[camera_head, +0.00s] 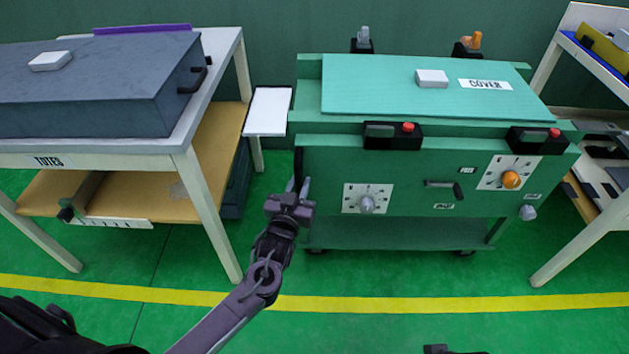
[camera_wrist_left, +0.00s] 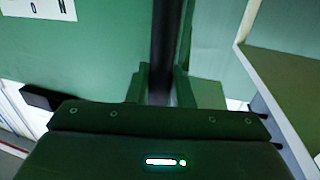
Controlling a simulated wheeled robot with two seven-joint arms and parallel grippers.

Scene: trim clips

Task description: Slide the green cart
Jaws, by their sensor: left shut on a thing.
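The green cart (camera_head: 420,232) stands at centre right, with a green cover (camera_head: 380,92) on top and dials on its front panel. A black upright handle (camera_head: 298,163) is at the left edge of its front. My left gripper (camera_head: 298,188) is at this handle, with its fingers pointing toward the cart. In the left wrist view, the dark handle bar (camera_wrist_left: 163,45) runs between the fingers of my left gripper (camera_wrist_left: 160,85), which is shut on it.
A white-legged table (camera_head: 190,140) with a grey case (camera_head: 95,90) stands close to the cart's left. Another table (camera_head: 560,240) with shelves stands at the right. A yellow floor line (camera_head: 400,302) crosses the clear green floor in front.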

